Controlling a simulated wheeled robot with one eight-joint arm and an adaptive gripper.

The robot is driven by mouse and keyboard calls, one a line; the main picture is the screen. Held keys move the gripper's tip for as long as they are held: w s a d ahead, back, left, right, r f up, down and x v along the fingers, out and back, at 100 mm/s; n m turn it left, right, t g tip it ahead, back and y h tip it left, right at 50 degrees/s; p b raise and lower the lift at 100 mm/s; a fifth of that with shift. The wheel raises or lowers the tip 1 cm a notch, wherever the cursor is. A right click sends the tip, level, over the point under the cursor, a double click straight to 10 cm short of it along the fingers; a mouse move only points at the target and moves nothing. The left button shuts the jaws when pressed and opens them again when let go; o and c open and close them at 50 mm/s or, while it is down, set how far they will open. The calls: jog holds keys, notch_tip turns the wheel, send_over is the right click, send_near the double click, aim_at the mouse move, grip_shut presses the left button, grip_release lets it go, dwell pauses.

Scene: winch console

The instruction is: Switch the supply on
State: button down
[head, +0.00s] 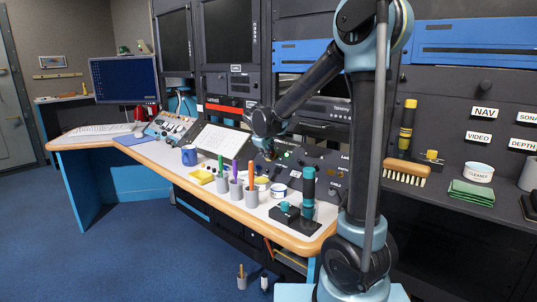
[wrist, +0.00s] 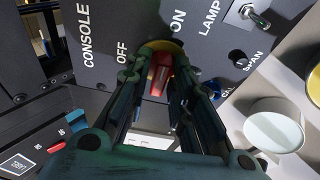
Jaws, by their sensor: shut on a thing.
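A red switch handle (wrist: 160,72) with a yellow ring behind it sits on a dark panel (wrist: 105,75) in the wrist view. Printed words CONSOLE, OFF and ON stand around it, OFF on its left and ON on its upper right. My gripper (wrist: 160,88) has its fingers on both sides of the red handle and is shut on it. The fingers hide part of the handle, so its exact setting is hard to tell. In the head view my gripper (head: 264,148) is at the console's sloped panel (head: 325,172), and the handle is hidden there.
A metal toggle (wrist: 255,14) beside LAMP and a knob (wrist: 237,57) are close on the right. A white round container (wrist: 274,125) stands below.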

dwell(0.4)
jog(key=c, duration=1.6)
grip_release()
jog(key=v, duration=1.2)
jog(key=shift+a+f, duration=0.1)
jog(key=shift+f, duration=0.05)
